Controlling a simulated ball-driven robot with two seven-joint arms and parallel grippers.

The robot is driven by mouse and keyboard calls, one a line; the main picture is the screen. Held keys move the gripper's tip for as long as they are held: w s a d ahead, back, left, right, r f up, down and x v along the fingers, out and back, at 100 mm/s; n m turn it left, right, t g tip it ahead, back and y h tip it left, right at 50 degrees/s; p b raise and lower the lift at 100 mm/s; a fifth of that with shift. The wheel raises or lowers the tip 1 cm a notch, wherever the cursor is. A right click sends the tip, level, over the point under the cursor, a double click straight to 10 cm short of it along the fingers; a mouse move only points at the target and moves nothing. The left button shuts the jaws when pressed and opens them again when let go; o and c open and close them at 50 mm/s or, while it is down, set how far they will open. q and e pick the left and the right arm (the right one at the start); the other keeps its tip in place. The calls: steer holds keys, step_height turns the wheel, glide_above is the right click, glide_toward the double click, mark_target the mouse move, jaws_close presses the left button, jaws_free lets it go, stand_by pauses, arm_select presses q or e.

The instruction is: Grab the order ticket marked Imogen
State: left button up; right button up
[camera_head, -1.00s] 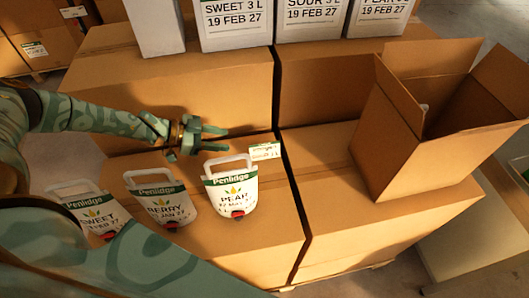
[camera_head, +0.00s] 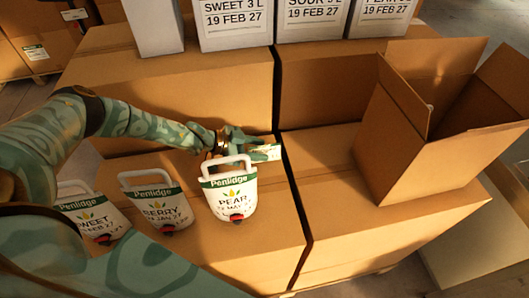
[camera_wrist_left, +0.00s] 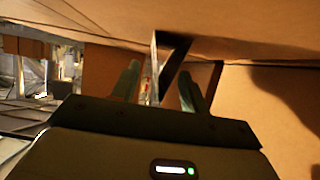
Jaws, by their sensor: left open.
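A small white order ticket with a green band (camera_head: 266,153) stands on the cardboard boxes, behind and right of the PEAR pouch. Its writing is too small to read, so I cannot tell the name on it. My left gripper (camera_head: 262,146) is open at the ticket, its fingers partly overlapping it. In the left wrist view, the open fingers (camera_wrist_left: 158,88) stand either side of a thin upright card, seen nearly edge-on, which looks like the ticket (camera_wrist_left: 152,72). I cannot tell whether either finger touches it. My right gripper is not in view.
White pouches marked PEAR (camera_head: 232,197), BERRY (camera_head: 160,208) and SWEET (camera_head: 92,217) stand in front of the arm. An open cardboard carton (camera_head: 408,145) stands to the right. White labelled boxes (camera_head: 236,22) line the back. A gap runs between the large boxes.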

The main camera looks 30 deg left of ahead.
arm_select(q)
jaws_close()
